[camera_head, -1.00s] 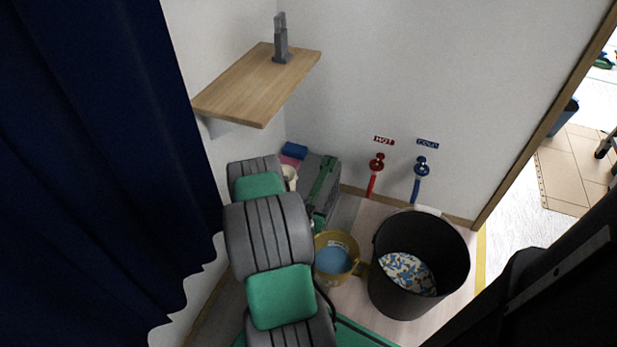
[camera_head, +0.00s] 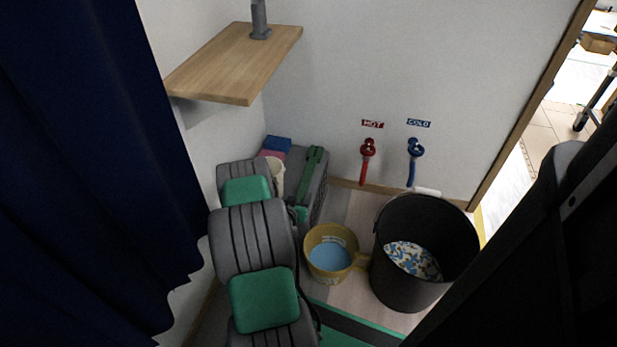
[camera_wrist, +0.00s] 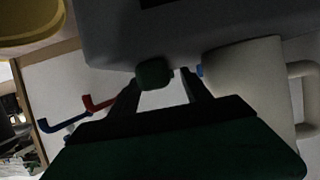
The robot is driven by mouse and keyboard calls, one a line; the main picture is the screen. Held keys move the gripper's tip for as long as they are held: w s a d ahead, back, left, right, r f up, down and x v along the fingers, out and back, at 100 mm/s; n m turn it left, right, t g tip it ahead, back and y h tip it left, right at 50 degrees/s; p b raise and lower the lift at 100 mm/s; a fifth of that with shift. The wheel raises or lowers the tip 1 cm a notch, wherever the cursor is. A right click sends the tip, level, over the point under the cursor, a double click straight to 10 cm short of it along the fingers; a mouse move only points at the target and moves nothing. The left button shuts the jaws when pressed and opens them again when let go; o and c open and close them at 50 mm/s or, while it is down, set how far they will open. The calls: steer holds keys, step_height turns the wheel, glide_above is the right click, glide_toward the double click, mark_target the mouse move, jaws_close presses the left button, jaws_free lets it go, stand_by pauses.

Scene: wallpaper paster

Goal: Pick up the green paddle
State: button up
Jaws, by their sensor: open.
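My gripper (camera_wrist: 162,80) shows in the wrist view as two dark fingers spread apart, with nothing held. A small dark green piece (camera_wrist: 153,73) shows close to the fingertips, against a grey case (camera_wrist: 110,30). I cannot tell whether it is part of the paddle or whether the fingers touch it. In the head view the grey case (camera_head: 318,190) stands by the wall with a long green strip (camera_head: 312,170) on top. No separate paddle shape shows clearly. My arm's grey and green links hide the gripper there.
A white mug (camera_wrist: 245,85) stands right beside the fingers; it also shows in the head view (camera_head: 274,172). A yellow dipper (camera_head: 330,253) and a black bucket (camera_head: 405,295) stand on the floor. A wooden shelf (camera_head: 235,62) juts out above. A dark blue curtain (camera_head: 90,180) hangs left.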

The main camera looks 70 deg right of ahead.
steer(key=shift+d+f, duration=0.35)
steer(key=shift+d, duration=0.3)
steer(key=shift+c, duration=0.3)
steer(key=shift+r, duration=0.1)
jaws_close()
